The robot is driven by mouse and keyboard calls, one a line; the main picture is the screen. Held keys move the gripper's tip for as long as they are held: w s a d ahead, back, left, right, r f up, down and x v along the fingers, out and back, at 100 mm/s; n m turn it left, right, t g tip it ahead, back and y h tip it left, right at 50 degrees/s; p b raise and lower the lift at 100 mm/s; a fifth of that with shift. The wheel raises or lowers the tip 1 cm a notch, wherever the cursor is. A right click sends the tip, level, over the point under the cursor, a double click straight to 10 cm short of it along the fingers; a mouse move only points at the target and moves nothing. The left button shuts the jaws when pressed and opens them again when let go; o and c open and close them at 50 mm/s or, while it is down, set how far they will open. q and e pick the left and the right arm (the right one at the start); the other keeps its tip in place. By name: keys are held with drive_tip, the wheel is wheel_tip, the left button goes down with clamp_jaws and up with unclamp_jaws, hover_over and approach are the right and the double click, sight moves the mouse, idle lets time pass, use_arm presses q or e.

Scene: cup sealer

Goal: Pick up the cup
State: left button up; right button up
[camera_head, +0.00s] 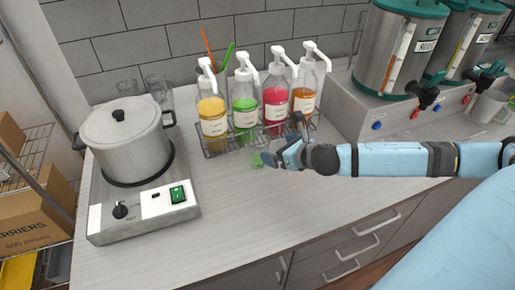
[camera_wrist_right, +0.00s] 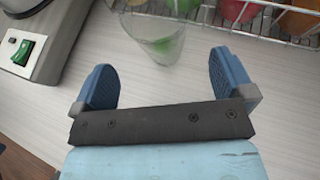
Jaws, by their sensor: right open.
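A clear, see-through cup (camera_head: 257,157) stands on the counter in front of the wire rack of bottles, with green showing through it. In the right wrist view the cup (camera_wrist_right: 155,40) is just beyond the fingertips, roughly centred between them. My right gripper (camera_head: 278,156) reaches in from the right, low over the counter, beside the cup. Its blue fingers (camera_wrist_right: 162,68) are spread apart with nothing between them but bare counter. In the head view the gripper partly covers the cup. My left gripper is not in view.
Several pump bottles of coloured syrup stand in a wire rack (camera_head: 232,142) behind the cup. A pot (camera_head: 125,140) on a hot plate (camera_head: 146,206) is at left, with clear glasses (camera_head: 158,88) behind it. Drink dispensers (camera_head: 402,50) stand at right. The front counter is clear.

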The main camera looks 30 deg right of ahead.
sight(267, 146)
drive_tip(key=x, duration=0.3)
drive_tip(key=p+x, duration=0.2)
drive_tip(key=x, duration=0.2)
drive_tip(key=shift+w+a, duration=0.15)
drive_tip(key=shift+w, duration=0.3)
drive_tip(key=shift+w+f, duration=0.2)
drive_tip(key=c, duration=0.7)
